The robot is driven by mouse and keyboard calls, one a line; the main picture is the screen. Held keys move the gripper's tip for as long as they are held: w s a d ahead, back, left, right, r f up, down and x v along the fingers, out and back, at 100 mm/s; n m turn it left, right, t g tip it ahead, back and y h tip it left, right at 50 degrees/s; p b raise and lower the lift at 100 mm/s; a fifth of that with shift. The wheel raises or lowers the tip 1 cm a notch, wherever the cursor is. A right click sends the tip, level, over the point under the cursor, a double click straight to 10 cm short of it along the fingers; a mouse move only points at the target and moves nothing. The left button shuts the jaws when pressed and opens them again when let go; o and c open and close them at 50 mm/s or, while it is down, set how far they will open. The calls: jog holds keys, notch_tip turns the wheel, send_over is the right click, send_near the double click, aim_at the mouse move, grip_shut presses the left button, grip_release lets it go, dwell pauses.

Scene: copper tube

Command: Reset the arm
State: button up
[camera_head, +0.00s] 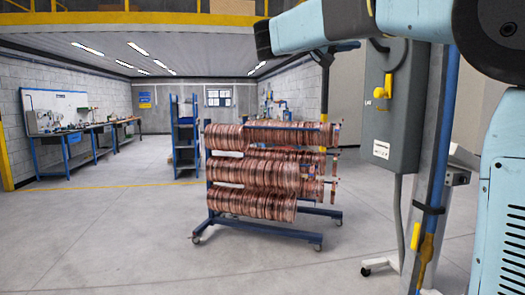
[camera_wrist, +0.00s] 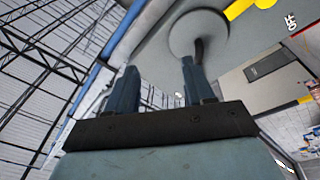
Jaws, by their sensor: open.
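My gripper (camera_wrist: 160,84) shows in the wrist view with its two dark blue fingers standing apart above a black palm bar. It is open, and I see nothing held between the fingers. Behind them are a grey surface and a rounded grey shape that I cannot identify. In the head view my light blue arm reaches in from the right across the top, bent, with a dark end piece near the top centre. I cannot make out the fingers there.
A wheeled blue rack (camera_head: 265,229) holds several rows of copper tube coils (camera_head: 240,172). A grey electrical box (camera_head: 392,140) with a yellow handle is mounted at right, close to my arm. A blue shelf (camera_head: 185,135) and workbenches (camera_head: 75,150) stand farther back. The floor at left is clear.

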jog(key=s+d+f+n+y, duration=0.2)
jog(key=s+d+f+y, duration=0.15)
jog(key=f, duration=0.35)
jog(key=s+d+f+n+y, duration=0.2)
jog(key=s+f, duration=0.2)
jog(key=f, duration=0.3)
jog(key=s+d+f+n+y, duration=0.1)
jog(key=s+d+f+y, duration=0.2)
jog(key=f, duration=0.4)
jog(key=s+a+f+y, duration=0.3)
jog(key=s+f+y, duration=0.2)
jog(key=f, duration=0.5)
jog(key=s+a+f+y, duration=0.4)
jog(key=s+f+y, duration=0.1)
jog(key=s+f, duration=0.4)
jog(key=shift+f+t+y, duration=0.35)
jog(key=shift+f+t, duration=0.05)
jog(key=shift+f, duration=0.5)
jog(key=shift+s, duration=0.1)
jog(key=shift+c, duration=1)
jog(key=shift+a, duration=0.1)
